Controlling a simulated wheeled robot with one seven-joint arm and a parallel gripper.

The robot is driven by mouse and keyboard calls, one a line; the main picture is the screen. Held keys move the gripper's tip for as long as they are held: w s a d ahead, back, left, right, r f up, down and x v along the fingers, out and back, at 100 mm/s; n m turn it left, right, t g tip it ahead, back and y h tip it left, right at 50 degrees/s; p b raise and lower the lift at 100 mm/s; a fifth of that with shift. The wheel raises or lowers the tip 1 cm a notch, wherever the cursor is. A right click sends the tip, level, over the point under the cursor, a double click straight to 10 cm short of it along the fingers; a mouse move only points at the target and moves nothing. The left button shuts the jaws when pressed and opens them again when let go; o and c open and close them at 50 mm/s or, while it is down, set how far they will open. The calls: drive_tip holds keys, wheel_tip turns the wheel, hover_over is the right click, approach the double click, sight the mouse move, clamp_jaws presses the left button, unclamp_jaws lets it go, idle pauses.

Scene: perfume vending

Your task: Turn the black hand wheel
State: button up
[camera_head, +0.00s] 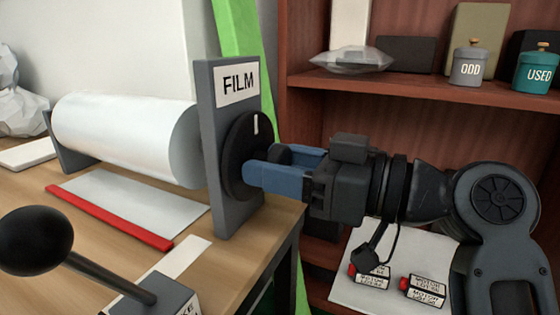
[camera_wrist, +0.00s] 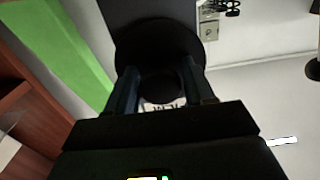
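The black hand wheel (camera_head: 236,140) is a round disc on the upright grey plate marked FILM (camera_head: 228,215). A white mark shows near its top, and a dark knob (camera_head: 279,154) sticks out from its face. My gripper (camera_head: 268,168) comes from the right, its blue fingers on either side of the knob, with the tips close to the wheel face. In the wrist view the wheel (camera_wrist: 160,38) lies straight ahead, and the knob sits between the two fingers of my gripper (camera_wrist: 162,85). I cannot tell whether the fingers press on it.
A large white film roll (camera_head: 130,135) lies behind the plate on the wooden table. A black ball-topped lever (camera_head: 35,240) stands at front left. A red-brown shelf (camera_head: 420,90) holds jars at the right. Small labelled boxes (camera_head: 425,291) sit below my arm.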

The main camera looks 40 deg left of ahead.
drive_tip(key=shift+o, duration=1.3)
drive_tip(key=shift+r, duration=0.1)
drive_tip(key=shift+d+r, duration=0.1)
drive_tip(key=p+v, duration=0.2)
drive_tip(key=v, duration=0.5)
drive_tip(key=shift+d, duration=0.3)
drive_tip(key=shift+w, duration=0.1)
